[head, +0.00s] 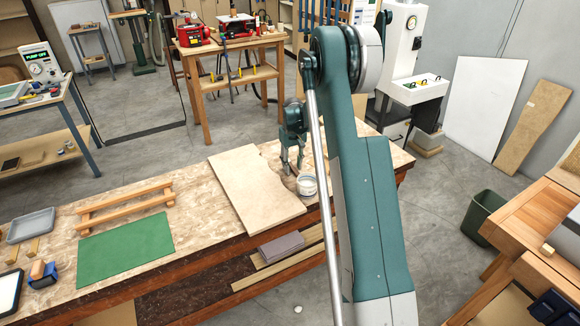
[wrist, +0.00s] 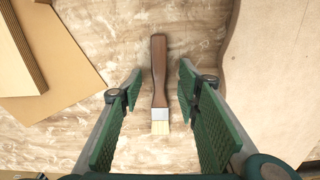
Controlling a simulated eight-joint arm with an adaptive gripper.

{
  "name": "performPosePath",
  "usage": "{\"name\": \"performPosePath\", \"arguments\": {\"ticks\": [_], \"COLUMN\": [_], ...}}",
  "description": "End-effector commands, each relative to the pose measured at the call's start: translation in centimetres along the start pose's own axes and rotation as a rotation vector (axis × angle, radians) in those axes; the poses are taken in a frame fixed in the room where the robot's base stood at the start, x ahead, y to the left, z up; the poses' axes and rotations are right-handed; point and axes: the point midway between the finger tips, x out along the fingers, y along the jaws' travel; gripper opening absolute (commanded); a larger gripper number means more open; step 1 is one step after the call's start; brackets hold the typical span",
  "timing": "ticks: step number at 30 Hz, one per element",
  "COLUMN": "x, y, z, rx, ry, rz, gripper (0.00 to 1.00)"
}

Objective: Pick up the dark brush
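The dark brush (wrist: 159,72) has a brown wooden handle, a metal ferrule and pale bristles. In the wrist view it lies on the worktop between my gripper's fingers, bristles toward the bottom of the picture. My gripper (wrist: 156,92) is open, with a green ribbed pad on either side of the brush and gaps on both sides. In the head view my gripper (head: 292,160) is over the far part of the bench; I cannot make out the brush there.
The bench (head: 120,197) holds a pale board (head: 250,185), a white tub (head: 307,185) close to my gripper, a green mat (head: 125,248) and a wooden rack (head: 125,205). In the wrist view, tan sheets (wrist: 60,80) lie left and a pale board (wrist: 270,70) right.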

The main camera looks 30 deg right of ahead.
Motion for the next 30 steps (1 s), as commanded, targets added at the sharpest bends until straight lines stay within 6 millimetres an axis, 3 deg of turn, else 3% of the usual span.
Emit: {"name": "performPosePath", "arguments": {"ticks": [9, 16, 30], "x": [-0.02, -0.02, -0.54], "y": [0.0, 0.0, -0.01], "z": [0.0, 0.0, 0.01], "rx": [0.0, 0.0, 0.0], "ry": [0.0, 0.0, 0.0], "rz": [0.0, 0.0, 0.0], "gripper": [0.32, 0.04, 0.04]}}
